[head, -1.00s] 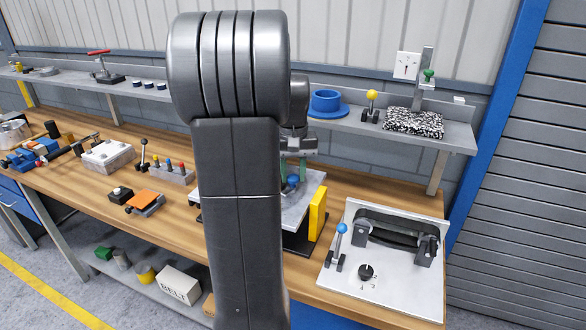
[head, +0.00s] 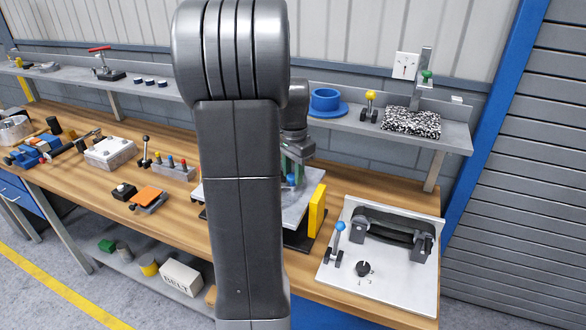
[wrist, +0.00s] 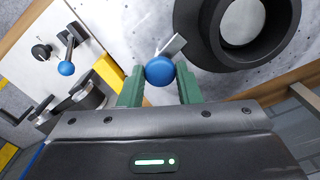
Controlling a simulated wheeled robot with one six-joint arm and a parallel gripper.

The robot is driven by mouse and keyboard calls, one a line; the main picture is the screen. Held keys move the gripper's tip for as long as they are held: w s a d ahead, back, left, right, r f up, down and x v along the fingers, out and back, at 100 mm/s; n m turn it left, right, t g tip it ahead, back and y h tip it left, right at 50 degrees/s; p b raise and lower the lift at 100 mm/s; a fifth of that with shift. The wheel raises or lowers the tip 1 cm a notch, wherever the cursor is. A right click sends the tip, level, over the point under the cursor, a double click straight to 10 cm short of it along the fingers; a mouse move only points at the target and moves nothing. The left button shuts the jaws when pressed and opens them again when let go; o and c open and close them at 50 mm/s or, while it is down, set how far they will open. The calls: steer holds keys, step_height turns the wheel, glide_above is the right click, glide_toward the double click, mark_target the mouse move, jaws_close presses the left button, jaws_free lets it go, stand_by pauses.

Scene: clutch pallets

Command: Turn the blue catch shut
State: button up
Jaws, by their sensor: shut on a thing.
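The blue catch knob (wrist: 160,71) sits between the green fingers of my gripper (wrist: 160,88) in the wrist view, and the fingers are closed on its sides. A pale metal lever (wrist: 172,46) runs from the knob toward a dark round ring (wrist: 238,25) on a light grey plate (wrist: 120,22). In the head view the blue knob (head: 291,180) shows just right of my arm, under my gripper (head: 290,168). My arm hides most of the plate and the ring there.
A yellow upright block (head: 317,210) stands at the plate's right edge. Further right is a white panel (head: 400,275) with a blue-knobbed lever (head: 338,238) and a black dial (head: 362,268). A shelf (head: 455,138) holding several items runs behind.

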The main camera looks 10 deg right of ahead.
mark_target(293, 176)
steer(key=m, duration=0.3)
steer(key=shift+p, duration=0.3)
steer(key=shift+m, duration=0.5)
steer(key=o, duration=1)
steer(key=shift+c, duration=0.2)
steer(key=shift+r, duration=0.1)
step_height(293, 176, up, 14)
steer(key=shift+b, duration=0.4)
steer(key=shift+f, duration=0.3)
